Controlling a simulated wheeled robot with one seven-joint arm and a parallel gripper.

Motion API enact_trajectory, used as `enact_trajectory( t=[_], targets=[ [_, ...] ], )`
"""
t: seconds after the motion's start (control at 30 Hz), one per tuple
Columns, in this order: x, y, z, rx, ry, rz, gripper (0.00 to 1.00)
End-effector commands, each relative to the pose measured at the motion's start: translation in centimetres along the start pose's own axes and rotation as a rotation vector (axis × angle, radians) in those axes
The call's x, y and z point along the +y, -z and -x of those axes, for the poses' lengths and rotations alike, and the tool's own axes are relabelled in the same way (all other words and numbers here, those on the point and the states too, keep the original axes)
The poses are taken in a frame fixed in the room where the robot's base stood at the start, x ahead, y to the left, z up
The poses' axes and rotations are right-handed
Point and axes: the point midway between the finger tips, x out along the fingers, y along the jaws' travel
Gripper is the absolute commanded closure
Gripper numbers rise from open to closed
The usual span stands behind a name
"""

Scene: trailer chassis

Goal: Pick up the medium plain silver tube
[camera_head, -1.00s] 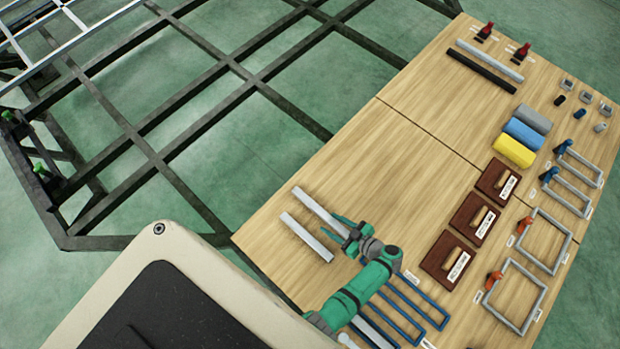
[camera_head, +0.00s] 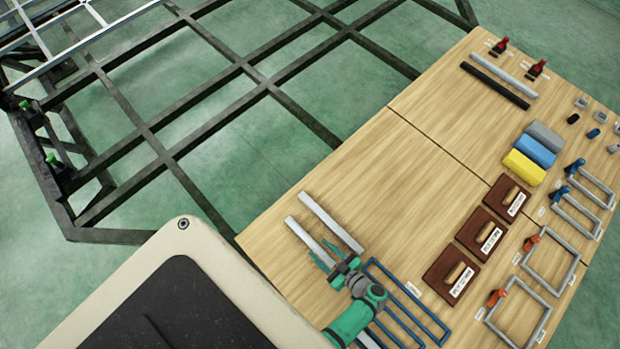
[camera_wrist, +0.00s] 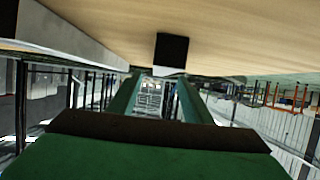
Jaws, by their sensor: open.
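Two plain silver tubes lie side by side at the table's near left corner in the head view: a right one (camera_head: 331,222) and a left one (camera_head: 303,235). I cannot tell for sure which is the medium one. My gripper (camera_head: 318,248) is open and empty at the near end of the left tube, its green fingers appearing on either side of it. In the wrist view the fingers (camera_wrist: 158,88) are apart. A dark square tube end (camera_wrist: 172,50) shows ahead near the wood surface. A longer grey tube (camera_wrist: 75,35) shows at upper left.
The wooden table (camera_head: 400,180) has a clear middle. Blue frames (camera_head: 410,295) lie right of my arm, with brown blocks (camera_head: 452,274) beyond. Another silver tube (camera_head: 503,75) and a black tube (camera_head: 495,86) lie at the far end. The dark chassis (camera_head: 150,130) stands left.

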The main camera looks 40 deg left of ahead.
Motion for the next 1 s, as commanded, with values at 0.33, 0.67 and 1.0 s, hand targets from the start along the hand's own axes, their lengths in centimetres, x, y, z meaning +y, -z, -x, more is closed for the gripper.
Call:
enact_trajectory(
  t=[0.33,0.67,1.0],
  targets=[
    [-0.1,0.4,-4.3,0.000,0.002,0.000,0.55],
    [-0.1,0.4,-4.7,0.000,0.001,0.000,0.62],
    [0.0,0.4,-4.7,0.000,-0.001,0.000,1.00]
  ],
)
